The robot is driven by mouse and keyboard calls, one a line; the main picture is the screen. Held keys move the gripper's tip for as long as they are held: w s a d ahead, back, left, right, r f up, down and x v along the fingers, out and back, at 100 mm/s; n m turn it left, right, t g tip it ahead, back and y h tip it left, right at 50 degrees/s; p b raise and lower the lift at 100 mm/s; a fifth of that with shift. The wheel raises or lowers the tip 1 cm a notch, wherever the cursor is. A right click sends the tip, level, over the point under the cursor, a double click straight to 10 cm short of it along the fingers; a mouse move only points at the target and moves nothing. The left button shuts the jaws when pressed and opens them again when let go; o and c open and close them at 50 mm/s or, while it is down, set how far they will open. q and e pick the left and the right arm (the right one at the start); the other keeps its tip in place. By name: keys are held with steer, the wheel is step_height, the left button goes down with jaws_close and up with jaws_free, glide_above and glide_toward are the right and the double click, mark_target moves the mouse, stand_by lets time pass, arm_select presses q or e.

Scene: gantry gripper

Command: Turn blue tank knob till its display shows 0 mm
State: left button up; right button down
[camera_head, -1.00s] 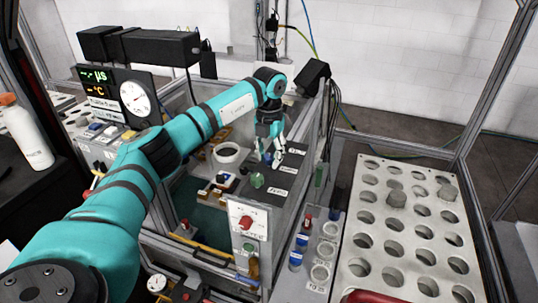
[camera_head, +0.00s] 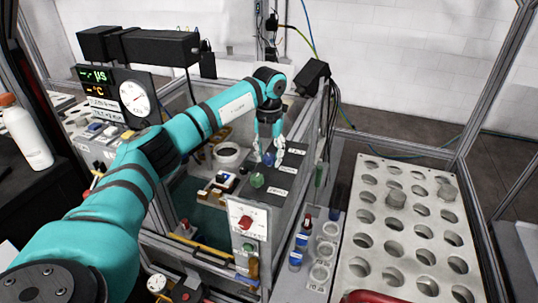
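The blue knob (camera_head: 268,159) sits on a dark panel (camera_head: 262,189) inside the glass-walled tank enclosure. My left gripper (camera_head: 268,156) points down over it from the end of the teal arm. Its two fingers are apart, one on each side of the blue knob. I cannot tell whether they touch it. A green knob (camera_head: 257,180) is nearer on the same panel, beside small white labels too small to read. No display with a mm reading can be made out. My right gripper is not in view.
A red knob on a white plate (camera_head: 245,222) is on the enclosure's front. A black display unit (camera_head: 98,85) and a round gauge (camera_head: 135,97) stand at left. A grey rack with round holes (camera_head: 408,225) is at right. A white bottle (camera_head: 26,135) stands far left.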

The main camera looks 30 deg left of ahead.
mark_target(269, 156)
arm_select(q)
steer(key=o, duration=0.4)
steer(key=shift+c, duration=0.2)
step_height(269, 156, up, 12)
stand_by(0.6)
